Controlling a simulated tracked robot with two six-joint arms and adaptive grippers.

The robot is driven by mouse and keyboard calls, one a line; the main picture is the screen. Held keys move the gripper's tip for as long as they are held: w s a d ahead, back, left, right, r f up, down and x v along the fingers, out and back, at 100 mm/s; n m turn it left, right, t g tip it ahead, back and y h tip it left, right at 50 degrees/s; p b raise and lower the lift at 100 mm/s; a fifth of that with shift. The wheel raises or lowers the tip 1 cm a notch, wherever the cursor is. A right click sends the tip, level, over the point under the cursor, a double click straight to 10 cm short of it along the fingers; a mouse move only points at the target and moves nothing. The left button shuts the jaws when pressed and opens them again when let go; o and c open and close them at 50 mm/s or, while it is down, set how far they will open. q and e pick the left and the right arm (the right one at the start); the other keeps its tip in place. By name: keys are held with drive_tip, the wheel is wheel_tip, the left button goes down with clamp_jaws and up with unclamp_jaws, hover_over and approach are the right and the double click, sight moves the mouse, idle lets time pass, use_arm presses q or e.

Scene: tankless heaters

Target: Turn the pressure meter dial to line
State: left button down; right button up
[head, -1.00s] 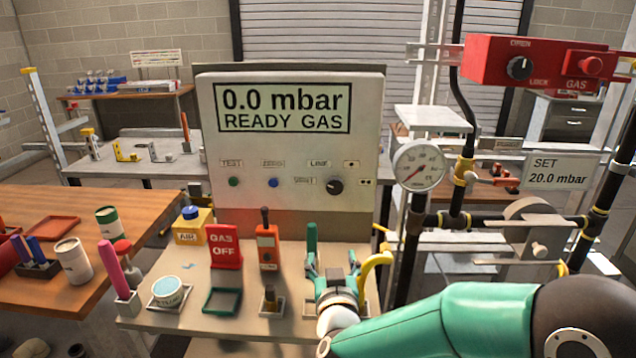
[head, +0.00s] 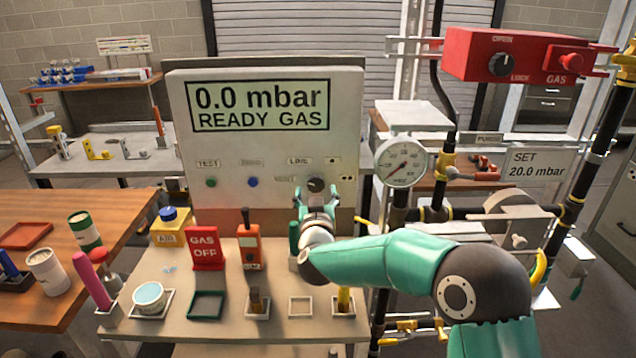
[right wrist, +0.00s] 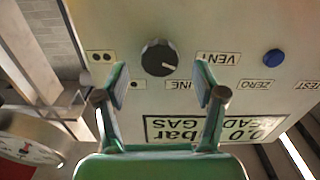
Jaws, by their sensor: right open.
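The meter dial is a black round knob (head: 316,185) on the white panel (head: 350,110), near small labels including LINE (head: 299,160). The panel screen reads 0.0 mbar READY GAS. In the right wrist view, upside down, the knob (right wrist: 158,58) shows a white mark pointing right and slightly down, between the VENT (right wrist: 218,58) and LINE labels; I cannot tell exactly which. My right gripper (head: 316,198) is open and empty just in front of the knob. In the wrist view its fingertips (right wrist: 162,80) are either side of and short of the knob. My left gripper is out of view.
A round pressure gauge (head: 402,162) and black pipes stand right of the panel, below a red gas box (head: 530,58). The bench below holds a red GAS OFF sign (head: 205,247), an orange meter (head: 249,245) and several trays. Green (head: 211,182) and blue buttons are left of the knob.

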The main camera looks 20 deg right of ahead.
sight(316, 186)
drive_tip(key=shift+x, duration=1.55)
